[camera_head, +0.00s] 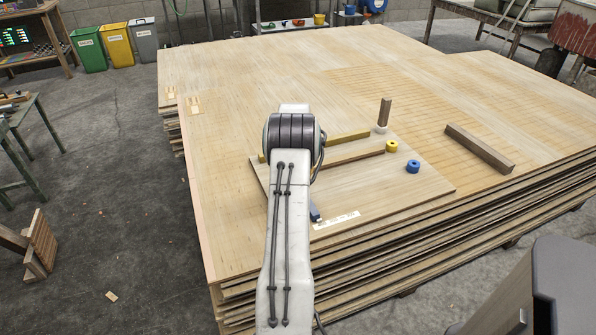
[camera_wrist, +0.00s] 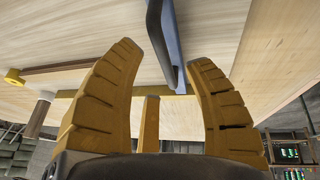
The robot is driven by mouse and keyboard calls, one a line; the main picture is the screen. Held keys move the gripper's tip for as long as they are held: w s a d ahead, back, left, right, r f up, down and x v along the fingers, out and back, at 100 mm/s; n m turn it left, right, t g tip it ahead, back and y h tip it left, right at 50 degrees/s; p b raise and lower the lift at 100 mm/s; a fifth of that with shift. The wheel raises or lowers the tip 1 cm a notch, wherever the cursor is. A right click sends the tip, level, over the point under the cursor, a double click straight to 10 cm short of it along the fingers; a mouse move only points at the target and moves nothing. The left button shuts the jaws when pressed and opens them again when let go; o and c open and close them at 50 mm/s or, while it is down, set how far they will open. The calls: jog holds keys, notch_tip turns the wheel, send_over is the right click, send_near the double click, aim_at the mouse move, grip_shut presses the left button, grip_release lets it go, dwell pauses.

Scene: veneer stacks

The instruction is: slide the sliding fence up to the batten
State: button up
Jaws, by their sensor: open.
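A slim blue piece, which looks like the sliding fence (camera_wrist: 156,38), stands on the board between the fingers of my gripper (camera_wrist: 165,55) in the wrist view. The fingers are apart, with a gap on each side. In the head view only its blue near end (camera_head: 315,212) shows beside my arm, which hides the rest and my gripper. A brown wooden bar (camera_head: 345,154) lies on the board to the right of my arm. A yellow strip (camera_head: 350,139) runs behind it. I cannot tell for certain which of these is the batten.
The board (camera_head: 400,190) lies on the veneer stack (camera_head: 240,230). A loose dark bar (camera_head: 479,148) lies farther right. The board's front middle looks clear.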

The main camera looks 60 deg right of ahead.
jog(key=shift+x, duration=1.6)
grip_shut()
